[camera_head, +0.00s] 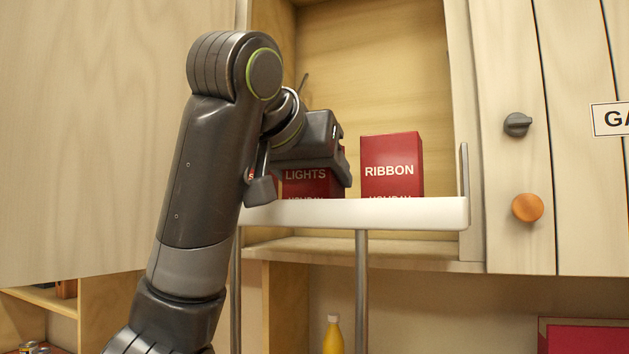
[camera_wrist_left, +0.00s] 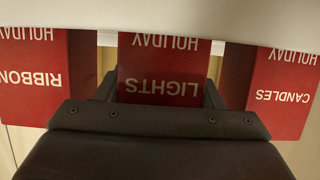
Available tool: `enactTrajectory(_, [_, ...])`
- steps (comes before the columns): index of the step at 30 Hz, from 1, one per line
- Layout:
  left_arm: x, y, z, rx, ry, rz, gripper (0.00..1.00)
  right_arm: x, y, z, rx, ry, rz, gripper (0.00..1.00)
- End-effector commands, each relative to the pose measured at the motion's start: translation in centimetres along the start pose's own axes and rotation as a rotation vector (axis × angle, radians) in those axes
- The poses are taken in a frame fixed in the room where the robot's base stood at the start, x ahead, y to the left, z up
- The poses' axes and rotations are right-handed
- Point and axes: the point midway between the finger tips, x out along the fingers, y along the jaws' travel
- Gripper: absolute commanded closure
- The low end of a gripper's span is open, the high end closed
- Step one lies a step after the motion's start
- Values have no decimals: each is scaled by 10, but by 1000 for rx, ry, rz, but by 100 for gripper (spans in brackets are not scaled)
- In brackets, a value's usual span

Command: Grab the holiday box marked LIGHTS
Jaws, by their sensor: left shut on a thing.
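The red box marked LIGHTS (camera_head: 306,185) stands on a white pull-down shelf (camera_head: 355,213) in the open cabinet. Its lower part is hidden behind the shelf's front rim. My left gripper (camera_head: 307,172) reaches in from the left and is shut on this box. In the left wrist view the LIGHTS box (camera_wrist_left: 165,72) appears upside down between the two fingers of my left gripper (camera_wrist_left: 160,98). My right gripper is not in view.
A red RIBBON box (camera_head: 390,167) stands just right of the LIGHTS box. A red CANDLES box (camera_wrist_left: 283,95) stands on its other side, close to the finger. A yellow bottle (camera_head: 333,336) is below the shelf. Cabinet doors with knobs (camera_head: 527,208) are at right.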

Motion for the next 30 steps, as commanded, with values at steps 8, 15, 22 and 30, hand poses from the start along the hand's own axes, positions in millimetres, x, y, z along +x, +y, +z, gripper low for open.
enactTrajectory(8, [0,0,0,0,1,0,65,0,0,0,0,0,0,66])
enactTrajectory(15, [-3,0,-6,0,1,-1,65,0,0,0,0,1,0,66])
enactTrajectory(22, [-12,0,-27,0,3,-1,65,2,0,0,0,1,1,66])
enactTrajectory(30, [-28,0,-64,0,2,-2,65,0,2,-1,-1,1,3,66])
